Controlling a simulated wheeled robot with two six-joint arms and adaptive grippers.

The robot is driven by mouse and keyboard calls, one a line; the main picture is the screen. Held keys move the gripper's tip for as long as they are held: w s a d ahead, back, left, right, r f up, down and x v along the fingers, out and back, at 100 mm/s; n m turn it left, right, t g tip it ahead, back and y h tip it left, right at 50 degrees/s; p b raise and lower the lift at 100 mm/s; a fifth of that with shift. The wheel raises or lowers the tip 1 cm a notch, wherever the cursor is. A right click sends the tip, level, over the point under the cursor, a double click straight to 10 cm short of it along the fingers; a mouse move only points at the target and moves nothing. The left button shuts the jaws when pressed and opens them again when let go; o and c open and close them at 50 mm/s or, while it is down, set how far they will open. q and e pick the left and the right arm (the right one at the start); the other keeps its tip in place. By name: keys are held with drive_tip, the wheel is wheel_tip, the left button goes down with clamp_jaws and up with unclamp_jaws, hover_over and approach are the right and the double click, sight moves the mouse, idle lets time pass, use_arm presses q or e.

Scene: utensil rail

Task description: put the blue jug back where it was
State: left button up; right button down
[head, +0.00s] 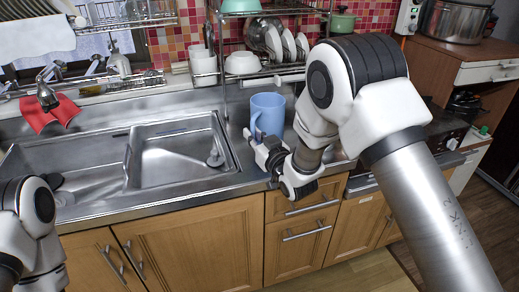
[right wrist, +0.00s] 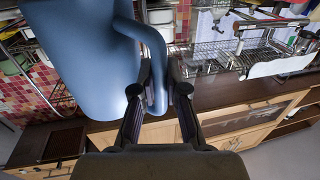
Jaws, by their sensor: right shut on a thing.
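The blue jug (head: 267,108) is upright by the right end of the sink in the head view. It fills the upper left of the right wrist view (right wrist: 85,55). My right gripper (head: 257,138) is shut on the jug's handle (right wrist: 155,50), with a finger on each side of it in the right wrist view. The gripper partly hides the jug's lower part, so I cannot tell if its base touches the counter. Part of my left arm shows at the left edge of the head view, but its gripper is not clearly in view.
The steel sink (head: 180,158) lies left of the jug, with a red cloth (head: 48,112) behind it. A dish rack (head: 262,77) with white bowls and plates stands behind the jug. A stove (head: 450,140) is at the right.

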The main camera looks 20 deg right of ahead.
drive_tip(key=shift+w+d+f, duration=0.2)
drive_tip(key=shift+w+d, duration=0.8)
drive_tip(key=shift+d, duration=0.25)
wheel_tip(320, 180, down, 4)
drive_tip(key=shift+a+r+b, duration=0.1)
drive_tip(key=shift+r+b, duration=0.15)
drive_tip(key=shift+b, duration=1)
drive_tip(key=shift+f, duration=0.1)
drive_tip(key=c, duration=1.2)
unclamp_jaws()
